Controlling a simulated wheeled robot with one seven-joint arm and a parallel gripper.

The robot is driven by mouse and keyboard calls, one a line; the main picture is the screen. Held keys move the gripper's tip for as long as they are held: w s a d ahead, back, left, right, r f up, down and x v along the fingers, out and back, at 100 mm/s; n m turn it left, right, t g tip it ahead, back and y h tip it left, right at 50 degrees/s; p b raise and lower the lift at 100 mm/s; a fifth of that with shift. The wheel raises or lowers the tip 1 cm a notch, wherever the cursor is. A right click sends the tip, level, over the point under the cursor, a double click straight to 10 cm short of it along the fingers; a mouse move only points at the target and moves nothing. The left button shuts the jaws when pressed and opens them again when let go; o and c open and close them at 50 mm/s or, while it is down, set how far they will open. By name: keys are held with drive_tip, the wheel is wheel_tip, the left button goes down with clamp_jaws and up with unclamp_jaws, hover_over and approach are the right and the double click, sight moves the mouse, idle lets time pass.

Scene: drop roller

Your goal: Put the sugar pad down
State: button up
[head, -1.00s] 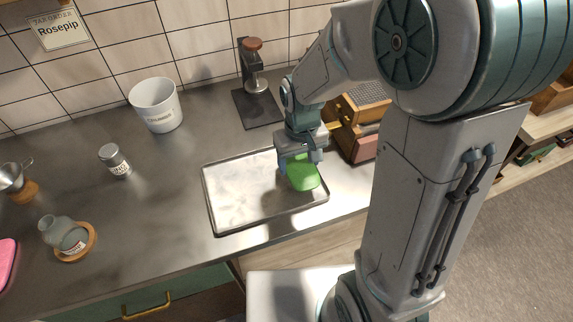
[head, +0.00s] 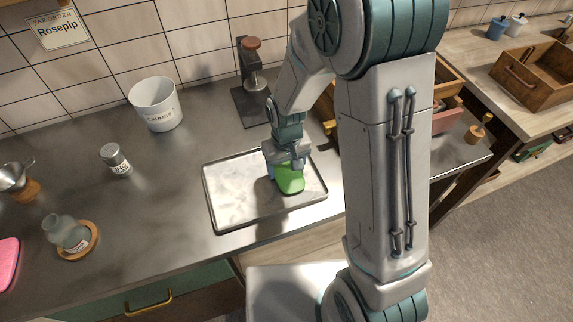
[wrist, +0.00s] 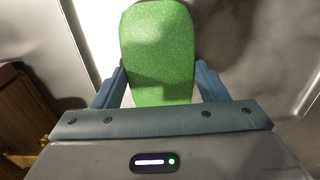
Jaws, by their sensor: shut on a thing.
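The sugar pad is a flat green piece with a rounded end (head: 290,179), and it fills the top middle of the wrist view (wrist: 157,50). My gripper (head: 284,166) is shut on it, with a blue finger at each side of the pad in the wrist view. In the head view the pad is over the right part of a shallow metal tray (head: 225,222). I cannot tell whether its underside touches the tray. My gripper hides the pad's back end.
A white crumbs bucket (head: 157,104), a small jar (head: 115,159), and a glass bottle (head: 66,233) on a round wooden coaster stand left of the tray. A press (head: 252,80) stands behind it. Wooden boxes are partly hidden behind my arm. The tray's left part is bare.

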sight(287, 171)
drive_tip(key=shift+f, duration=0.15)
drive_tip(key=o, duration=1.1)
wheel_tip(287, 171, up, 12)
drive_tip(key=s+d+r+m+t, duration=0.3)
drive_tip(key=s+d+r, duration=0.5)
drive_tip(key=s+d, duration=0.3)
drive_tip(key=shift+s+d+r+b, duration=0.15)
drive_tip(key=shift+s+r+b, duration=0.25)
drive_tip(key=shift+s, duration=0.6)
